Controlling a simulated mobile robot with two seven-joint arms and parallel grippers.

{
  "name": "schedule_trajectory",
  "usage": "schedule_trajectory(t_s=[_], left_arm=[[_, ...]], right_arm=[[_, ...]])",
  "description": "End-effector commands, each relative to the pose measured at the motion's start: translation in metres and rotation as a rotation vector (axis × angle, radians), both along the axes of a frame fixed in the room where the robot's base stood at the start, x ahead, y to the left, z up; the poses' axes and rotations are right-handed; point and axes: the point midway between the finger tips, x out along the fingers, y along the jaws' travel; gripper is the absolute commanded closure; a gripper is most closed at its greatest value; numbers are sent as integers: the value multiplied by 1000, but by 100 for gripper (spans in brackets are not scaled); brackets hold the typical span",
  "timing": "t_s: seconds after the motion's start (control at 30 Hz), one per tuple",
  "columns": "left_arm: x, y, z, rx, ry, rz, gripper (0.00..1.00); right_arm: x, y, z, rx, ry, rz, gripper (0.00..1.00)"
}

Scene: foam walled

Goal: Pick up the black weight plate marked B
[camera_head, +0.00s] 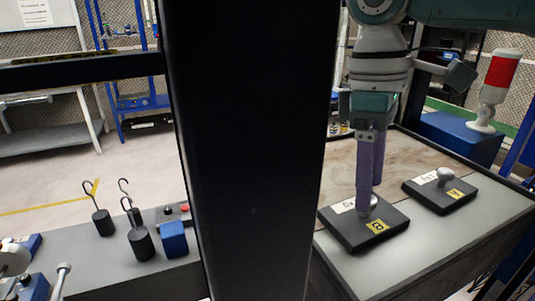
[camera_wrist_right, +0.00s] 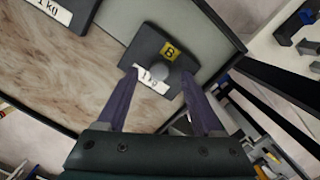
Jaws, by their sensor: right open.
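The black weight plate marked B (camera_head: 345,236) lies flat on the right-hand bench. It has a yellow B tag, a white label and a pale round knob on top. In the right wrist view the same plate (camera_wrist_right: 147,42) is just beyond my fingertips. My right gripper (camera_head: 370,197) is open and points down over the plate. In the right wrist view its two purple fingers (camera_wrist_right: 159,77) stand apart, with the knob (camera_wrist_right: 174,77) showing between them. One finger partly hides the knob in the head view. My left gripper is not in view.
A second black plate with a knob and yellow tag (camera_head: 440,196) lies to the right on the same bench. A dark column (camera_head: 250,150) blocks the middle. Hooked black weights (camera_head: 140,243) and a blue block (camera_head: 173,239) stand on the left bench. A red-and-white lamp (camera_head: 499,80) stands behind.

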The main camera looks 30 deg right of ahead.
Motion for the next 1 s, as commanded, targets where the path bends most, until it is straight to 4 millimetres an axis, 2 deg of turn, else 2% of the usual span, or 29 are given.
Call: schedule_trajectory(t_s=[0.13,0.4,1.0], left_arm=[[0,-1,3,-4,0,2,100],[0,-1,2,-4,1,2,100],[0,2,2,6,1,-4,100]], right_arm=[[-2,-1,-17,-1,1,-1,32],[-2,-1,-20,0,-1,0,33],[-2,-1,-20,0,-1,0,100]])
